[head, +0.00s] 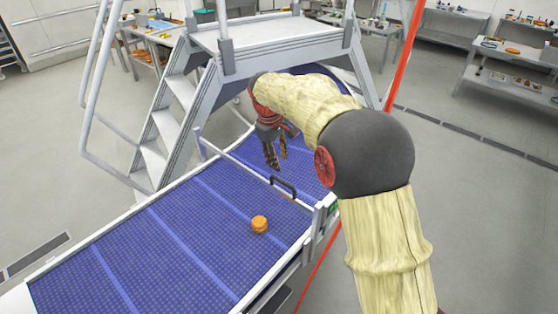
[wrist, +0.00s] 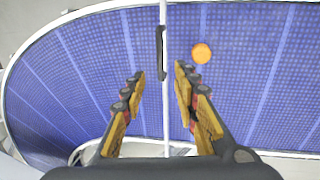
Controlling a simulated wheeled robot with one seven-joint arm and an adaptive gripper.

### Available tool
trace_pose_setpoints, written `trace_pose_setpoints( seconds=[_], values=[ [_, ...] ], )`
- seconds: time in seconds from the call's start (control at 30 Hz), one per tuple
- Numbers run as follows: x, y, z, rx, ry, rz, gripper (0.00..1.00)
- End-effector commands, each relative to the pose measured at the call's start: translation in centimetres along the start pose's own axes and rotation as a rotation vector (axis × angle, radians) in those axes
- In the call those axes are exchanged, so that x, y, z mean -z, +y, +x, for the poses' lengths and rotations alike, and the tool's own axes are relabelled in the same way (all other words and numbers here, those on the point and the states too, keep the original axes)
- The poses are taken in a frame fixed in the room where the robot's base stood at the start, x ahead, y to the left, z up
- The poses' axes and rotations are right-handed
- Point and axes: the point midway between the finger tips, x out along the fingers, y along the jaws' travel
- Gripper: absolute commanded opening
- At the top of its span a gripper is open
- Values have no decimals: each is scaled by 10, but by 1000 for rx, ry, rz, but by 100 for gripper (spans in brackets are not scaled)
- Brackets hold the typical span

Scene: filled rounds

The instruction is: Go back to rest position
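My gripper (head: 276,156) hangs above the blue conveyor belt (head: 110,255), close to the thin white bar that crosses it. In the wrist view my gripper (wrist: 158,88) has its two fingers spread apart with nothing between them but the view of the bar and belt below. An orange round (head: 260,224) lies on the belt, in front of the bar in the head view and apart from the fingers. The orange round also shows in the wrist view (wrist: 201,53), to the right of the bar.
A black handle (head: 283,185) sits on the white bar (head: 240,168). White steps and a platform (head: 265,32) stand over the belt behind my arm. A red post (head: 405,50) rises at right. Work tables (head: 510,70) stand far back; grey floor lies open at right.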

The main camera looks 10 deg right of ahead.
Motion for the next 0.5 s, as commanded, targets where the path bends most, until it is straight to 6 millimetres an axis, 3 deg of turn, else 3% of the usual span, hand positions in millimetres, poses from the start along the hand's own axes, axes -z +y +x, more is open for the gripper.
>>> trace_pose_setpoints(
  seconds=[0.4,0.5],
  values=[
    [3,1,0,-3,12,50,30],
    [-6,-14,21,25,-5,113,30]
  ],
)
